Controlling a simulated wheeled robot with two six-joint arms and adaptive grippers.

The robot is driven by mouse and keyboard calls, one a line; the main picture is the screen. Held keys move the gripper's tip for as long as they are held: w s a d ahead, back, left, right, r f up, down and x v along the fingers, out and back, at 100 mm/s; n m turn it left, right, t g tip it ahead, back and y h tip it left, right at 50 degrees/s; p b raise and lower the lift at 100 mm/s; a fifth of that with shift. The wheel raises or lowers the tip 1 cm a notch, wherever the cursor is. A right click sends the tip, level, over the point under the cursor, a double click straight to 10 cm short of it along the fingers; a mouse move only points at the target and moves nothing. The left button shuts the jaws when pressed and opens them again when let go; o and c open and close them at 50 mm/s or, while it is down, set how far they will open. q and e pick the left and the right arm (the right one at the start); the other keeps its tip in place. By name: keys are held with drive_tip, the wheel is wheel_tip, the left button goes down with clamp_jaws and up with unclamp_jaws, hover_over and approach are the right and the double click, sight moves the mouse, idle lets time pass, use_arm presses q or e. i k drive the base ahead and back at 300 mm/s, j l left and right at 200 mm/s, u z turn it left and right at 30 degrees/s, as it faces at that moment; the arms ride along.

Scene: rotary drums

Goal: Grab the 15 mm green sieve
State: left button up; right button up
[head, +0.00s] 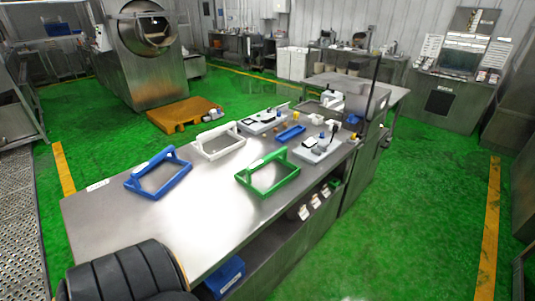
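The green sieve (251,182) lies on the steel table, near its right edge. A blue sieve (146,189) lies farther left on the table. Neither of my grippers shows in the head view.
The steel table (150,229) has free room in front of the sieves. Scales (327,150), a small blue tray (291,133) and other gear stand at its far end. A dark ribbed rounded object (125,277) covers the near left corner. A blue bin (224,276) sits below.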

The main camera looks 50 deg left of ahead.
sight(263, 177)
drive_tip(key=i, duration=1.3)
drive_tip(key=i+j, duration=0.1)
drive_tip(key=i, duration=1.2)
drive_tip(key=i+u, duration=0.1)
drive_tip(key=u, duration=0.7)
drive_tip(key=i+l+u, duration=0.1)
drive_tip(key=u, duration=0.3)
drive_tip(key=l+u, duration=0.1)
drive_tip(key=u, duration=0.35)
drive_tip(key=i, duration=0.05)
